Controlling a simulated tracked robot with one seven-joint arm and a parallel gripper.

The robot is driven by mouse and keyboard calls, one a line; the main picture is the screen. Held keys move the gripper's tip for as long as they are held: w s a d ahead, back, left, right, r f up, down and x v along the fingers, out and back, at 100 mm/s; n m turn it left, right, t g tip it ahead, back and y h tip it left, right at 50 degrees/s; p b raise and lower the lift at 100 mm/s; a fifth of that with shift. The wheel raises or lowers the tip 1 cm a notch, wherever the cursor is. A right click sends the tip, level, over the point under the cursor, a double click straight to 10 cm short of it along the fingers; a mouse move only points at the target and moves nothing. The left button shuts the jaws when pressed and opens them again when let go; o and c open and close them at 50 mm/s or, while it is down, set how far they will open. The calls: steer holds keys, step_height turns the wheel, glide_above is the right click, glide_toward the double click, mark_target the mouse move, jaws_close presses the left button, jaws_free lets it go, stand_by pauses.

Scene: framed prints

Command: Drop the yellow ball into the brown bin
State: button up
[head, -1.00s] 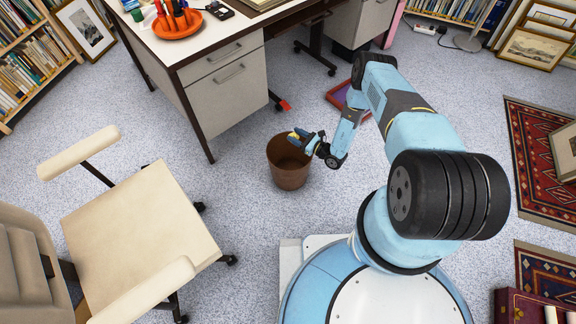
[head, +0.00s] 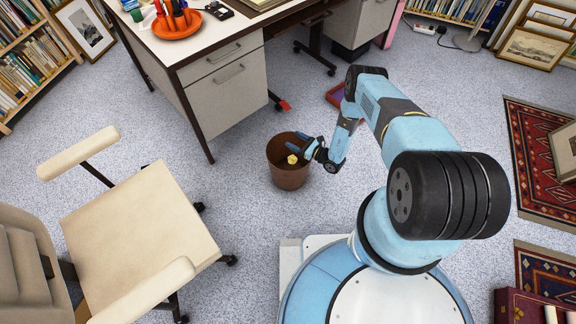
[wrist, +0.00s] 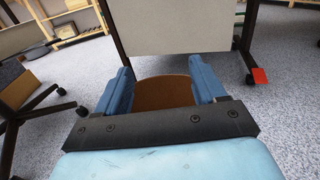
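The brown bin (head: 288,177) stands upright on the carpet, between the desk and my base. The yellow ball (head: 292,159) shows within the bin's opening in the head view, below my gripper and apart from it. My gripper (head: 298,143) is above the bin's rim. In the wrist view my gripper (wrist: 164,82) has its two blue fingers spread wide with nothing between them. The brown bin (wrist: 163,94) shows beyond and between the fingers there. The ball is not visible in the wrist view.
The desk (head: 225,92) with drawers stands behind the bin. A cream chair (head: 140,225) is to the left, with its wheeled base near the bin. A red-rimmed tray (head: 340,95) lies on the floor behind my arm. Carpet around the bin is clear.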

steer(key=shift+o, duration=0.7)
steer(key=v, duration=1.4)
steer(key=shift+w, duration=0.1)
